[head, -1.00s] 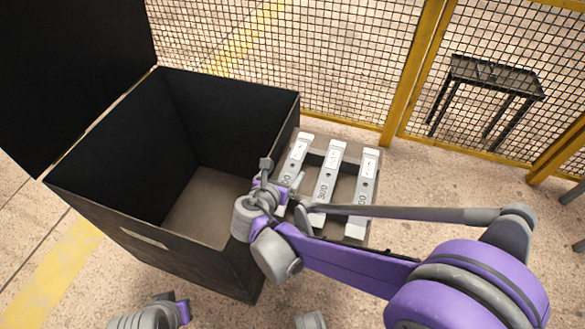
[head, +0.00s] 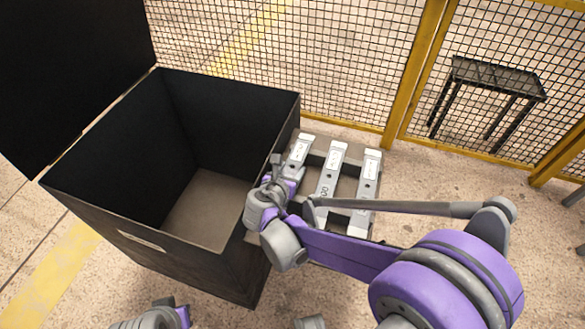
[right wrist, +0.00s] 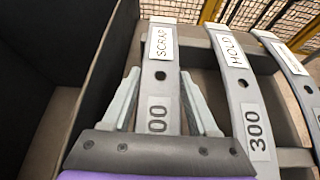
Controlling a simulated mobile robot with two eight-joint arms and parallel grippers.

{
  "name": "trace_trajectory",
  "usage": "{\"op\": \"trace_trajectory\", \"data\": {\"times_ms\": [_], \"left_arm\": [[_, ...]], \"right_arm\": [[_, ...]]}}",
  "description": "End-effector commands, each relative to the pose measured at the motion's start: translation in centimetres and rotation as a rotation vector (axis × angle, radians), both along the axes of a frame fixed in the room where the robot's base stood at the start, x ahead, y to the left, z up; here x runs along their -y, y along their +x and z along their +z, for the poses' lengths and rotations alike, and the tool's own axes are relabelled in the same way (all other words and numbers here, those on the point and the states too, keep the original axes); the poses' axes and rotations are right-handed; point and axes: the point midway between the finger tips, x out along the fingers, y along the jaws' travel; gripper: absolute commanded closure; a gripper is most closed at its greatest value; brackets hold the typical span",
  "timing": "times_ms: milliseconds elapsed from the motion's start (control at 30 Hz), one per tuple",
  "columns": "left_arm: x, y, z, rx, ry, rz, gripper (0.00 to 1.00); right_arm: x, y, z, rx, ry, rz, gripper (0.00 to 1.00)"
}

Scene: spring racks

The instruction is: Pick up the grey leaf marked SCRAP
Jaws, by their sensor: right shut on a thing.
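The grey leaf marked SCRAP (right wrist: 161,68) has a white label at its far end, a hole, and a number label partly hidden by my gripper. In the head view it is the leftmost leaf (head: 300,150) on the rack. My right gripper (right wrist: 161,110) is shut on it, with one finger on each side. In the head view my right gripper (head: 286,172) covers the leaf's nearer part. The leaf still appears to lie on the rack. My left gripper (head: 178,312) shows only partly at the bottom edge, and its jaws cannot be made out.
A leaf marked HOLD (right wrist: 236,75) lies just right, then a third leaf (right wrist: 292,66), on the low rack (head: 320,146). A black open bin (head: 225,255) stands close on the left. A yellow-framed mesh fence (head: 408,75) is behind, with a small black table (head: 495,78) beyond.

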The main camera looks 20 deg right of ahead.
Motion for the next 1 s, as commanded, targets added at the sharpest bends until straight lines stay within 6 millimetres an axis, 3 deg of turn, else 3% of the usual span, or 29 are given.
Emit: {"op": "trace_trajectory", "data": {"times_ms": [33,233,733,1000], "left_arm": [[0.0,0.0,0.0,0.000,0.000,0.000,1.00],[0.0,0.0,0.0,0.000,0.000,0.000,1.00],[0.0,0.0,0.2,0.001,0.000,0.000,1.00],[0.0,-0.2,2.0,0.007,0.000,0.000,1.00]], "right_arm": [[0.0,0.0,0.0,0.000,0.000,0.000,0.66],[0.0,0.0,0.0,0.000,0.001,0.000,1.00],[0.0,0.0,0.5,0.001,-0.001,0.000,1.00],[0.0,0.0,4.9,0.002,-0.001,0.001,1.00]]}}
